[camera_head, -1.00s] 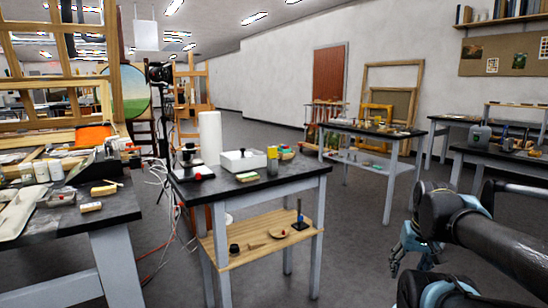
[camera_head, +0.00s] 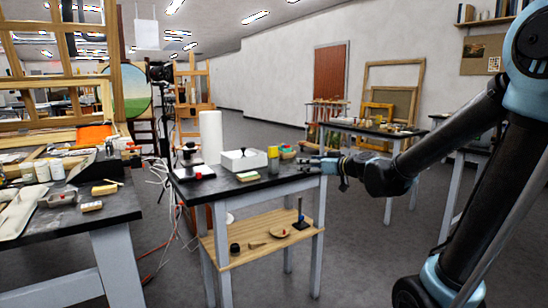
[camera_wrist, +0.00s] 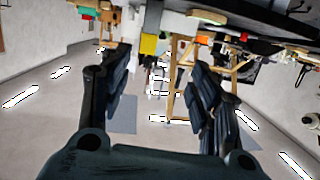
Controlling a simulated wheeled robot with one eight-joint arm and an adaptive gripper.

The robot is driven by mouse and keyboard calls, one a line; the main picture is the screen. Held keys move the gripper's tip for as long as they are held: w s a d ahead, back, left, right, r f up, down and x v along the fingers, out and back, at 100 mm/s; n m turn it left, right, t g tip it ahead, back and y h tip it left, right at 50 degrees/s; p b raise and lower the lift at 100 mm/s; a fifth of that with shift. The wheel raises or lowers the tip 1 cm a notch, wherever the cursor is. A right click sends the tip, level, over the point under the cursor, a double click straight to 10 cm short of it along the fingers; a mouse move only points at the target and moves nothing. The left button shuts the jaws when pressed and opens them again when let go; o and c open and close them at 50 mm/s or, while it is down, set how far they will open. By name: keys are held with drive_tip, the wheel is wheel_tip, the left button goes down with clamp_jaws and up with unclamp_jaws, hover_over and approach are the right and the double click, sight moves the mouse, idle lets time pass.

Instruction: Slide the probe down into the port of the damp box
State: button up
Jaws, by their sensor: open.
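The damp box looks to be the white box (camera_head: 243,160) with a small dark round fitting on its front, on the near black-topped table. I cannot make out a port on it. The likely probe is an upright piece with a yellow top (camera_head: 273,152) and grey lower part, standing right of the box near the table's right end. In the upside-down wrist view, its yellow part (camera_wrist: 149,43) lies between and beyond the fingers. My gripper (camera_head: 303,163) is open and empty at the table's right edge, pointing left toward the yellow-topped piece, apart from it.
Coloured blocks (camera_head: 287,152) lie just behind the yellow-topped piece, and a green-and-tan block (camera_head: 248,176) lies in front. A wooden lower shelf (camera_head: 262,244) holds small tools. Floor right of the table is clear.

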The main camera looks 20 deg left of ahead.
drive_tip(key=w+a+r+t, duration=0.2)
drive_tip(key=w+a, duration=0.3)
drive_tip(key=a, duration=0.1)
approach(275, 148)
drive_tip(key=shift+m+t+y, duration=0.3)
drive_tip(key=shift+y, duration=0.1)
drive_tip(key=x, duration=0.5)
drive_tip(key=shift+a+f, duration=0.25)
drive_tip(key=shift+a, duration=0.1)
drive_tip(key=shift+f+x, duration=0.1)
drive_tip(key=shift+x, duration=1.3)
drive_tip(key=shift+f+x, duration=0.15)
drive_tip(key=shift+x, duration=1.3)
drive_tip(key=shift+w+d, duration=0.1)
drive_tip(key=shift+d, duration=0.05)
drive_tip(key=c, duration=1.1)
